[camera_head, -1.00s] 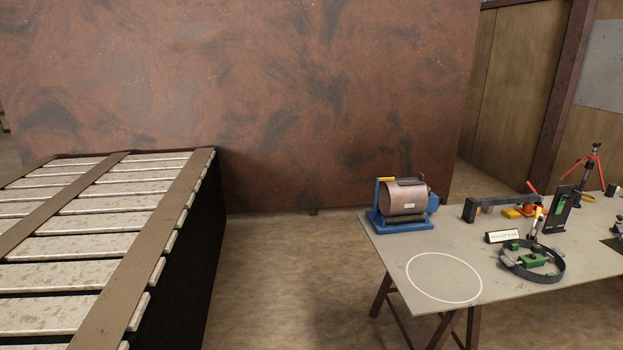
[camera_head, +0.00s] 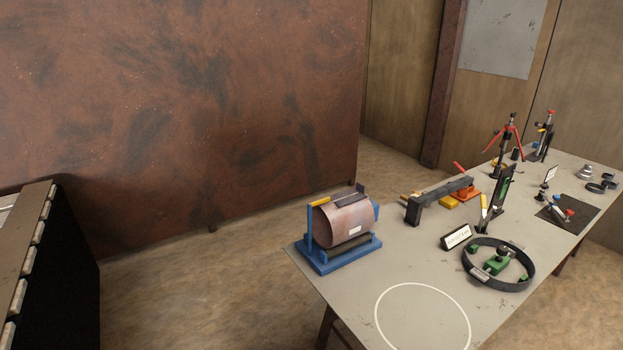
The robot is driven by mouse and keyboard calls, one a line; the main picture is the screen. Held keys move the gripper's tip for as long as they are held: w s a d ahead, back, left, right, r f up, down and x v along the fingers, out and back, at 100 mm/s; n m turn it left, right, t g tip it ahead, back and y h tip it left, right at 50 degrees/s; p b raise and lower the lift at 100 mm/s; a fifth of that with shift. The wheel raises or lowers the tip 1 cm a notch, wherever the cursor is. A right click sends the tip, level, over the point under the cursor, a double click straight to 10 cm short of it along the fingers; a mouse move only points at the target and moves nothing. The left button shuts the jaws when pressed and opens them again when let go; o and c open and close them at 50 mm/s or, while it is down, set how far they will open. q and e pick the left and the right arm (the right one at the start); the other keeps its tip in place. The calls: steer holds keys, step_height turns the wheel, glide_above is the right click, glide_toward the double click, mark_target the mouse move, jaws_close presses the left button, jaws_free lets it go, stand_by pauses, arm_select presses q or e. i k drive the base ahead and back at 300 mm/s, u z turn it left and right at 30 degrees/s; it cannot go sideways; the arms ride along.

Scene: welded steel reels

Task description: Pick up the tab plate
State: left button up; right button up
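I cannot make out for certain which item is the tab plate. A brown metal drum (camera_head: 338,222) lies in a blue cradle (camera_head: 330,262) at the table's left corner. A dark flat piece (camera_head: 350,198) rests on top of the drum, and a small pale patch (camera_head: 355,230) shows on its side. A black ring (camera_head: 467,265) with a green clamp (camera_head: 497,262) inside it lies to the right. Neither of my grippers is in view.
The grey table (camera_head: 395,270) has a painted white circle (camera_head: 422,286), empty, at its front. Behind stand a dark bar clamp (camera_head: 432,203), a small sign (camera_head: 456,237), red-legged stands (camera_head: 505,138) and a black mat (camera_head: 580,212). A slatted rack (camera_head: 22,255) stands left; floor between is clear.

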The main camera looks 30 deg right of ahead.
mark_target(360, 188)
steer(key=i, duration=2.55)
steer(key=z, duration=1.85)
